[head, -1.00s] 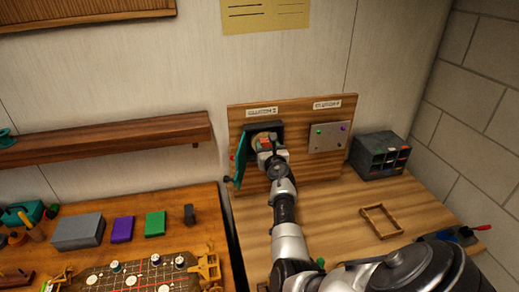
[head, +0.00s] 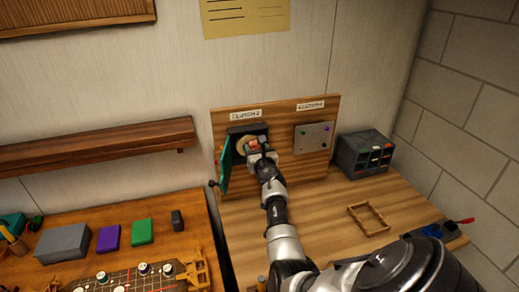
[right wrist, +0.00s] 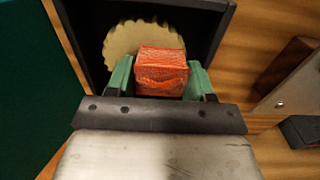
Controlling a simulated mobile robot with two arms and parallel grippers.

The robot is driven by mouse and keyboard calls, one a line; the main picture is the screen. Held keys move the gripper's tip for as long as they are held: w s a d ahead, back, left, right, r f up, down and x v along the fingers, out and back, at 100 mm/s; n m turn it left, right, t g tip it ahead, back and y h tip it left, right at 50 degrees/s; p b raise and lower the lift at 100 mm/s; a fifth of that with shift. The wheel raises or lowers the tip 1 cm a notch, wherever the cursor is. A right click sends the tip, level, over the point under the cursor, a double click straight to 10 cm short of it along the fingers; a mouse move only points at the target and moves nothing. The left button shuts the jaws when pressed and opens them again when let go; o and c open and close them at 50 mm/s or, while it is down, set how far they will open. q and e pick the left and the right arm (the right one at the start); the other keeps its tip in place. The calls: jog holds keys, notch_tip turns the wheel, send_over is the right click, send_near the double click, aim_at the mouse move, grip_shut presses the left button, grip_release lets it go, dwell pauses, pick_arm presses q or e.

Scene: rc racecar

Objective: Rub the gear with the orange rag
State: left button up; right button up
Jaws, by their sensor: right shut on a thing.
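The gear (right wrist: 125,44) is a pale tan toothed disc inside a dark open box (right wrist: 215,12) on the wooden board. In the head view the gear (head: 240,147) shows just left of my right gripper. My right gripper (right wrist: 161,80) is shut on the orange rag (right wrist: 161,70), a folded block between its green fingers. The rag overlaps the lower right of the gear in the wrist view; I cannot tell whether they touch. In the head view the rag (head: 252,143) shows as a small orange patch at the gripper tip. My left gripper is not in view.
The box's teal door (head: 224,165) stands open at the left. A grey plate (head: 313,137) is on the board to the right. A dark drawer unit (head: 364,153) and a wooden frame (head: 368,219) are on the right table, with clear wood around the frame.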

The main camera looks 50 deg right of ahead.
aim_at(241, 147)
jog(key=shift+w+a, duration=0.4)
jog(key=shift+a, duration=0.3)
jog(key=shift+w+a, duration=0.35)
jog(key=shift+a, duration=0.35)
jog(key=shift+w+a, duration=0.4)
jog(key=shift+a, duration=0.3)
jog(key=shift+a, duration=0.1)
jog(key=shift+s+a+f, duration=0.15)
jog(key=shift+f, duration=0.05)
jog(key=shift+s+a+f, duration=0.1)
jog(key=shift+s+a, duration=0.05)
jog(key=shift+s, duration=0.1)
jog(key=v, duration=0.2)
jog(key=r+v, duration=0.1)
jog(key=v, duration=0.1)
jog(key=shift+a, duration=0.35)
jog(key=shift+d+v, duration=0.15)
jog(key=shift+v, duration=0.8)
jog(key=shift+d+v, duration=0.2)
jog(key=shift+v, duration=0.7)
